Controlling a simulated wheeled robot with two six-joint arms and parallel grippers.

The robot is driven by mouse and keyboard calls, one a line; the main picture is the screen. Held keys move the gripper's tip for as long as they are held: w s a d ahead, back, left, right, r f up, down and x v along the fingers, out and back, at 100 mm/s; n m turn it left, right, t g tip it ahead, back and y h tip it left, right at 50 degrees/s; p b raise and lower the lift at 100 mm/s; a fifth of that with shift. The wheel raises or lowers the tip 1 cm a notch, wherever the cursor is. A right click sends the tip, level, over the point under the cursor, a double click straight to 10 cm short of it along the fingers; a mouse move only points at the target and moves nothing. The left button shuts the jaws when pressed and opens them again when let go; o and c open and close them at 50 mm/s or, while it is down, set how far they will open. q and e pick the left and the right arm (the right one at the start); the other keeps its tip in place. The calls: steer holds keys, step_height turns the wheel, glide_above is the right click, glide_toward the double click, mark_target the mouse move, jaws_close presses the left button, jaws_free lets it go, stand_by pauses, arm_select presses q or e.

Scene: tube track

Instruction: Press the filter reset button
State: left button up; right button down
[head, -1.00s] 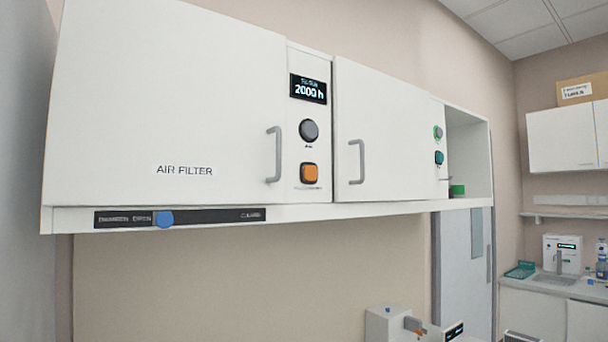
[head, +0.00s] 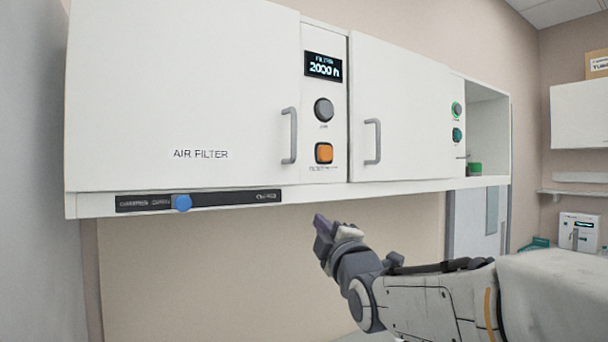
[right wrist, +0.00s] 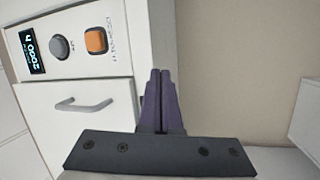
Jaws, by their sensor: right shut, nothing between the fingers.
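The orange square button (head: 324,153) sits low on the narrow white panel between two cabinet doors, under a round grey knob (head: 324,109) and a lit display (head: 323,67) reading 2000 h. In the right wrist view the orange button (right wrist: 96,41) is up and left of the fingertips. My right gripper (head: 321,222) is below the cabinet's bottom edge, under the button and apart from it. Its dark purple fingers are shut and empty in the right wrist view (right wrist: 160,75). My left gripper is not in view.
The AIR FILTER door (head: 185,100) and the right door (head: 405,110) have protruding grey handles beside the panel. A blue slider knob (head: 182,202) sits on a black strip along the cabinet's lower edge. The wall below is clear around my gripper.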

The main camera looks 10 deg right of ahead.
mark_target(326, 153)
steer(key=s+d+r+n+t+h, duration=0.1)
steer(key=d+r+n+t, duration=0.1)
steer(key=r, duration=0.4)
steer(key=s+d+r+n+t+h, duration=0.1)
steer(key=s+d+r+t, duration=0.1)
steer(key=d+r, duration=0.3)
step_height(326, 153, up, 2)
steer(key=shift+s+d+r+n+t, duration=0.1)
steer(key=shift+s+d+n+t, duration=0.25)
steer(key=shift+t, duration=0.55)
steer(key=shift+w+a+p, duration=0.1)
steer(key=shift+w+p, duration=0.15)
steer(key=shift+p, duration=0.1)
steer(key=w+a+p, duration=0.1)
steer(key=w, duration=0.1)
steer(key=w+a+p, duration=0.1)
steer(key=w, duration=0.2)
steer(key=w+a+p, duration=0.1)
steer(key=w, duration=0.2)
steer(key=shift+w, duration=0.1)
stand_by(0.4)
